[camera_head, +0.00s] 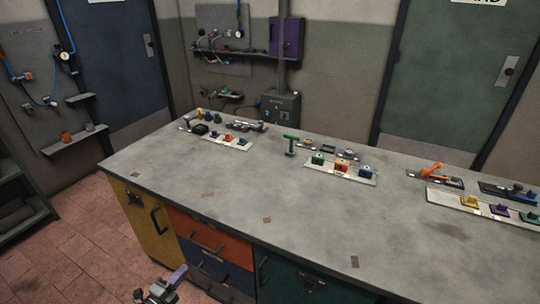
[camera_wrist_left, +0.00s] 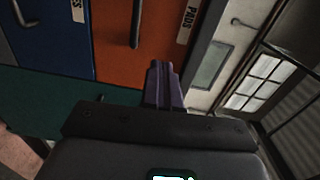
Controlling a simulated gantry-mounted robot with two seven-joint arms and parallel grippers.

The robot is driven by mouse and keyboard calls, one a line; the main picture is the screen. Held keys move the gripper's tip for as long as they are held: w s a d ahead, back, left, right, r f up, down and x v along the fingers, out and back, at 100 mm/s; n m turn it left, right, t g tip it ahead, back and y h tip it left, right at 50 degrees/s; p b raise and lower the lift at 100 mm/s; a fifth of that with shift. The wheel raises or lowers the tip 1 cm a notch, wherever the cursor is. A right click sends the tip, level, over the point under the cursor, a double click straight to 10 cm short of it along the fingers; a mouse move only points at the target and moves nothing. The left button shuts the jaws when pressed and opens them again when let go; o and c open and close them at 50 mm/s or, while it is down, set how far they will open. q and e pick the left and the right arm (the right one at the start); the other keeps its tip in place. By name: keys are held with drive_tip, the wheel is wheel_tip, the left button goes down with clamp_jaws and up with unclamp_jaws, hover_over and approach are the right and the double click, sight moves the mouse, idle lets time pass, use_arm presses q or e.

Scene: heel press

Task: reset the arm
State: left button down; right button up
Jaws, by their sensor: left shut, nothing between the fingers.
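My left gripper (camera_head: 179,273) is low at the front of the workbench (camera_head: 225,180), below the top's edge and in front of the drawers. Its purple fingers (camera_wrist_left: 161,82) are shut together with nothing between them. In the left wrist view they stand before an orange drawer front (camera_wrist_left: 118,40). The gripper looks apart from the bench, though its exact gap to the drawers is hard to tell. My right gripper is in neither view.
On the bench top stand white strips with coloured blocks at left (camera_head: 227,141), middle (camera_head: 340,172) and right (camera_head: 485,207). A green T-shaped handle (camera_head: 291,143) stands upright near the middle strip. The front half of the top is mostly clear. A shelf unit (camera_head: 20,190) stands at far left.

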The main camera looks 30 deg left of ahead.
use_arm(q)
drive_tip(key=s+d+r+n+g+p, duration=0.2)
drive_tip(key=s+d+r+n+p, duration=0.15)
drive_tip(key=d, duration=0.75)
drive_tip(key=s+d+r+n+g+p, duration=0.25)
drive_tip(key=d+r+n, duration=0.25)
drive_tip(key=d, duration=0.6)
drive_tip(key=s+d+r+n+g+p, duration=0.1)
drive_tip(key=s+d+r+n+g, duration=0.15)
drive_tip(key=s+g, duration=0.3)
drive_tip(key=s+d+r+n+g, duration=0.2)
drive_tip(key=s+d+n+g, duration=0.15)
drive_tip(key=s, duration=0.25)
wheel_tip(320, 180, up, 37)
drive_tip(key=s+p, duration=0.1)
drive_tip(key=p, duration=3.7)
drive_tip(key=shift+a+r+n+h, duration=0.2)
drive_tip(key=shift+a+n+h, duration=0.1)
drive_tip(key=shift+n, duration=0.15)
drive_tip(key=shift+g, duration=0.25)
drive_tip(key=c, duration=1.8)
unclamp_jaws()
